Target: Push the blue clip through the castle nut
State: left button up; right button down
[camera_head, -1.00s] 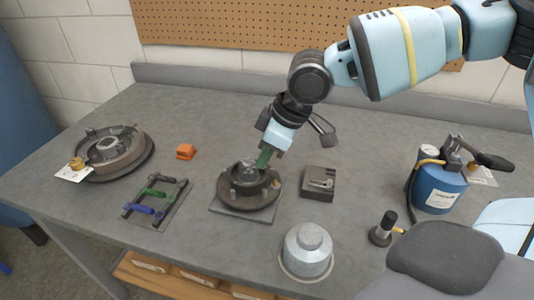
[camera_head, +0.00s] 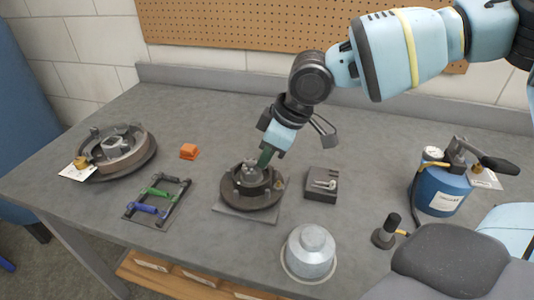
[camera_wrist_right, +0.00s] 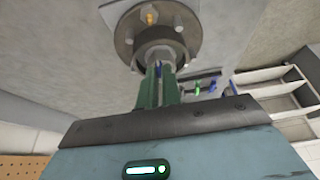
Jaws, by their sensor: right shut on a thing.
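The hub (camera_head: 262,199) sits on a grey plate (camera_head: 232,212) in the middle of the bench. The castle nut (camera_head: 250,168) is at the hub's raised centre, and shows in the right wrist view (camera_wrist_right: 160,52) just beyond my fingertips. My right gripper (camera_head: 264,160) points down at the hub's centre, its green fingers close to the nut. In the right wrist view a sliver of the blue clip (camera_wrist_right: 159,70) shows between the fingers, which are shut on it. Most of the clip is hidden, so I cannot tell how far it is in the nut. My left gripper is not in view.
A drum (camera_head: 120,160) stands far left. A dark block (camera_head: 321,184), a grey metal cap (camera_head: 311,250) and a blue canister (camera_head: 441,190) stand to the right.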

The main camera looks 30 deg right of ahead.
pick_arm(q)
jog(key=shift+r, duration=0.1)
pick_arm(e)
jog(key=c, duration=1.1)
grip_release()
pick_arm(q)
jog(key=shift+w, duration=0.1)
pick_arm(e)
jog(key=shift+r, duration=0.1)
jog(key=shift+r+p, duration=2)
jog(key=shift+r, duration=1.45)
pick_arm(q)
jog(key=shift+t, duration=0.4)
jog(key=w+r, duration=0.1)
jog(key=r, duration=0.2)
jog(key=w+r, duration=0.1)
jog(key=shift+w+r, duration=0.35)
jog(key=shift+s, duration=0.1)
pick_arm(e)
jog(key=shift+f, duration=0.1)
